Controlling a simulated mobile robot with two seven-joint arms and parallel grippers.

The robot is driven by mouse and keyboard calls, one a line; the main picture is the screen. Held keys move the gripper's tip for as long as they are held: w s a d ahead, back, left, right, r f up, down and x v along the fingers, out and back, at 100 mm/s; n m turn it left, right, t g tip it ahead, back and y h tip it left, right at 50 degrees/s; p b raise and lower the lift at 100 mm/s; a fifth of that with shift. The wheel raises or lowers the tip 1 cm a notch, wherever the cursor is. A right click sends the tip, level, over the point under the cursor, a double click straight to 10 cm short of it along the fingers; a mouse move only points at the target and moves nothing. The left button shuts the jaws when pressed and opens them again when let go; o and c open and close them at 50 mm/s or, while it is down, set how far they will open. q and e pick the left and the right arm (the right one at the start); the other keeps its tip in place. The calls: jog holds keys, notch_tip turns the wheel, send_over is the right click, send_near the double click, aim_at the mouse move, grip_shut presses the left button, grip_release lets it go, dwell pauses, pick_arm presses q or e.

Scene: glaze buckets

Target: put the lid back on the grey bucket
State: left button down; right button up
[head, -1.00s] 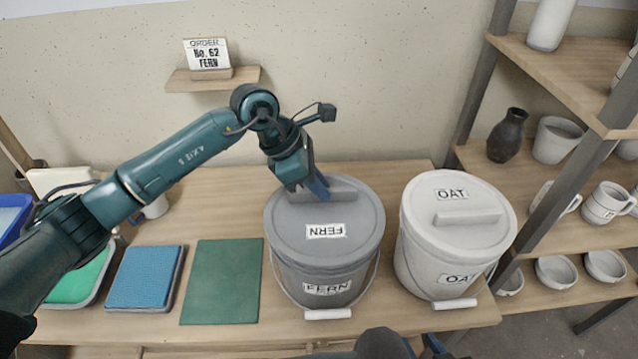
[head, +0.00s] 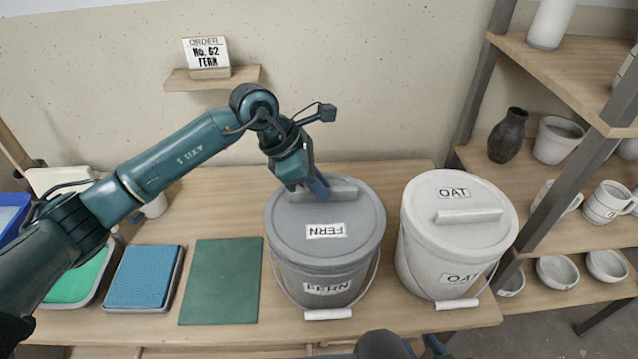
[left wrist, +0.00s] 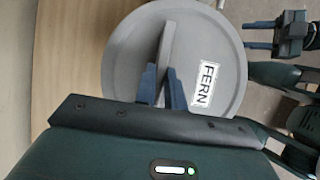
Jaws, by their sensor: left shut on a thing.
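The grey bucket (head: 318,285), labelled FERN, stands on the table in the middle of the head view. Its grey lid (head: 325,240), also labelled FERN, lies level on its top, with no gap that I can make out at the rim. My left gripper (head: 319,192) is shut on the left part of the lid's raised bar handle. In the left wrist view the two fingers (left wrist: 161,86) pinch that handle, and the lid (left wrist: 225,45) fills the middle. My right gripper (head: 432,345) shows only partly at the bottom edge, and its jaws are unclear.
A white bucket (head: 447,265) labelled OAT, with its lid (head: 460,195) on, stands close to the right. A green mat (head: 220,282) and a blue sponge-like pad (head: 145,277) lie to the left. A shelf unit (head: 540,170) with pottery stands at the right. An order card (head: 206,55) reads FERN.

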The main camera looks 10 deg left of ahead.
pick_arm(q)
jog(key=c, duration=0.9)
grip_release()
jog(key=shift+r+p, duration=1.8)
jog(key=shift+r, duration=1.75)
grip_shut()
